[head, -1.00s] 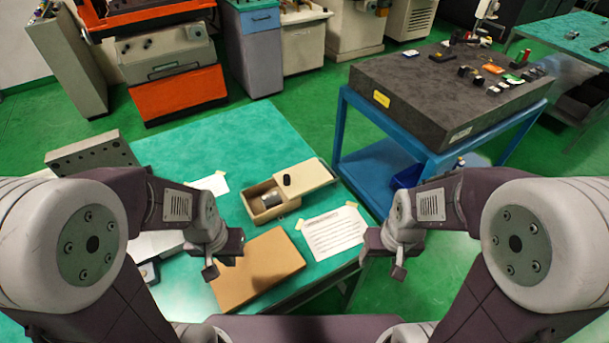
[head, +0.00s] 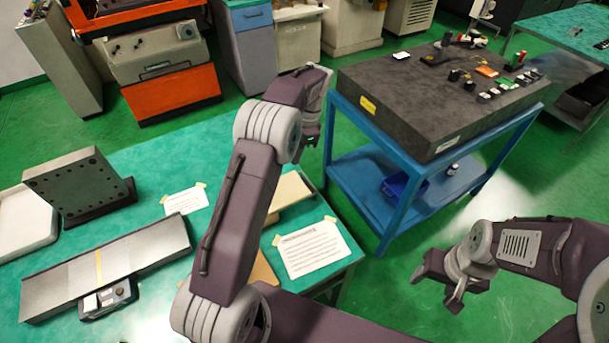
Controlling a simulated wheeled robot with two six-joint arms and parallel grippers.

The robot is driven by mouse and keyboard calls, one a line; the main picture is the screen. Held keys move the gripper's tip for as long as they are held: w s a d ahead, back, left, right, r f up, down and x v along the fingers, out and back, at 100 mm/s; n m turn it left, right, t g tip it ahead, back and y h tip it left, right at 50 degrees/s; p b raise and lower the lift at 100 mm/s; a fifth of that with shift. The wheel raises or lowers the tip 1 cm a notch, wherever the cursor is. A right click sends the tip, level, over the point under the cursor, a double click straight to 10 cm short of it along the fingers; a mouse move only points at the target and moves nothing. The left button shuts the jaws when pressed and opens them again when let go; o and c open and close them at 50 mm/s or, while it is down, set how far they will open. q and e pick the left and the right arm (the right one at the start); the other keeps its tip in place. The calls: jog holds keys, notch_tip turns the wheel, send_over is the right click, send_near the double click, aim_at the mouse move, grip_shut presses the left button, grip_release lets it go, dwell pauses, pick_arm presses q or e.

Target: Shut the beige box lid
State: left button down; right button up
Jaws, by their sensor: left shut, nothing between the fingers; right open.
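The beige box is mostly hidden behind my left arm in the head view. Part of its beige lid (head: 291,189) shows just right of the arm, near the right edge of the green table. My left gripper (head: 305,150) is shut and empty, beyond the lid in the picture, near the table's far right corner. I cannot tell its height or whether it touches the lid. The box's opening and the lid's knob are hidden. My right gripper (head: 437,292) is open and empty, over the floor right of the table.
A printed sheet (head: 312,250) lies taped in front of the lid. A brown board (head: 263,270) is mostly hidden by my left arm. A grey plate (head: 105,265) and a block with holes (head: 78,185) are at the left. A dark slab (head: 430,105) on a blue stand is at the right.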

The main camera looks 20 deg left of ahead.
aim_at(282, 193)
pick_arm(q)
jog(key=x, duration=0.4)
jog(key=s+x, duration=0.1)
jog(key=x, duration=0.2)
jog(key=s+a+x, duration=0.1)
jog(key=x, duration=0.3)
jog(key=shift+f+p, duration=0.1)
jog(key=shift+p, duration=0.2)
jog(key=shift+s+a+p, duration=0.4)
jog(key=shift+s+a, duration=0.45)
jog(key=shift+a, duration=0.15)
jog(key=shift+s+a, duration=0.45)
pick_arm(e)
jog(key=shift+s+a+r, duration=0.2)
jog(key=shift+a+r, duration=0.05)
jog(key=shift+r, duration=0.3)
jog(key=shift+s+a+r, duration=0.2)
jog(key=shift+r, duration=0.35)
